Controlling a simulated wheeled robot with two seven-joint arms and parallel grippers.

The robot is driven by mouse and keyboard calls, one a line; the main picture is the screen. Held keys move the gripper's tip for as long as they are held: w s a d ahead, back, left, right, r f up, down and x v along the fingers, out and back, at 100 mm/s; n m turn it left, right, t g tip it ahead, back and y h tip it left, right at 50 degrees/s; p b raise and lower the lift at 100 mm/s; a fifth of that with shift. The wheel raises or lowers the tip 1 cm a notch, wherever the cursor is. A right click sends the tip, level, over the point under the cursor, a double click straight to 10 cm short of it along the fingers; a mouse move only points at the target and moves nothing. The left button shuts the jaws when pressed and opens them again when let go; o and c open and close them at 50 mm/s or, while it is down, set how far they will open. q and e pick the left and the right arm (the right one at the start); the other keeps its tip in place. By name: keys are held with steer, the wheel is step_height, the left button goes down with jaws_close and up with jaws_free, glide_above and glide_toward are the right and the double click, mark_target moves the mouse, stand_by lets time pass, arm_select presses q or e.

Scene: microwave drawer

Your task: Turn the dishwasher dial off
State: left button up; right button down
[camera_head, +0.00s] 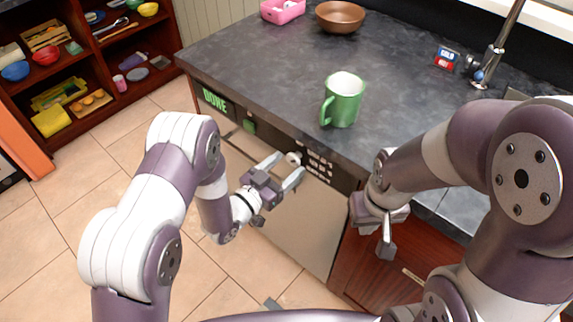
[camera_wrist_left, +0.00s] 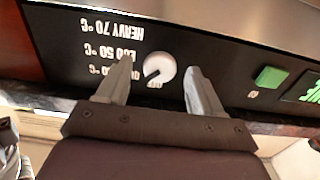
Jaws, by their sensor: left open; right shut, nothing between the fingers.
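The dishwasher (camera_head: 290,216) stands under the dark counter, with a black control panel along its top. Its round white dial (camera_head: 293,158) sits on that panel; the dial (camera_wrist_left: 160,69) also shows in the left wrist view, with a dark pointer mark toward its lower left. My left gripper (camera_head: 285,168) is open in front of the panel. In the left wrist view its fingers (camera_wrist_left: 160,85) lie on either side of the dial, with gaps visible; contact cannot be told. My right gripper (camera_head: 384,238) is shut and empty, pointing down near the counter's front edge.
A green mug (camera_head: 343,98) stands on the counter (camera_head: 250,60) near its front edge. A brown bowl (camera_head: 340,17) and pink container (camera_head: 283,10) are at the back. A faucet (camera_head: 492,60) is at right. Open shelves (camera_head: 75,60) stand at left. Floor before the dishwasher is clear.

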arm_select(q)
steer(key=shift+w+d, duration=0.35)
steer(key=c, duration=1)
steer(key=shift+c, duration=0.2)
steer(key=shift+n, duration=0.3)
steer(key=n, duration=0.4)
steer(key=shift+p, duration=0.4)
steer(key=shift+s+n+p, duration=0.1)
steer(key=shift+n+p, duration=0.2)
steer(key=shift+n, duration=1.8)
